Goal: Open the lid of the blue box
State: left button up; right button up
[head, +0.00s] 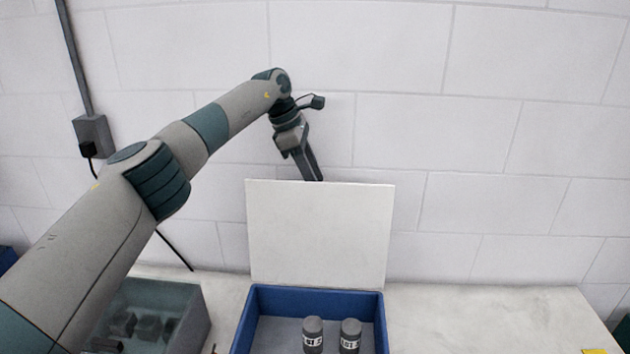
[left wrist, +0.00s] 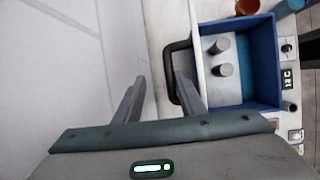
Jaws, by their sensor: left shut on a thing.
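The blue box (head: 310,293) stands on the table at the lower middle of the head view, with its inside exposed. Its white lid (head: 320,235) stands about upright at the back edge. Two grey cylinders with labels (head: 313,335) (head: 350,336) are inside the box. My left gripper (head: 316,178) is at the lid's top edge, its tips partly hidden behind it. The box (left wrist: 262,60) also shows there. My right gripper is not in view.
A clear bin (head: 165,305) with dark parts stands left of the box, partly behind my left arm. A white block wall rises behind. The left wrist view shows a brown cup (left wrist: 247,6) beyond the box.

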pick_arm(q)
jog(key=v, duration=1.6)
jog(key=shift+a+r, duration=0.2)
jog(key=shift+r, duration=0.1)
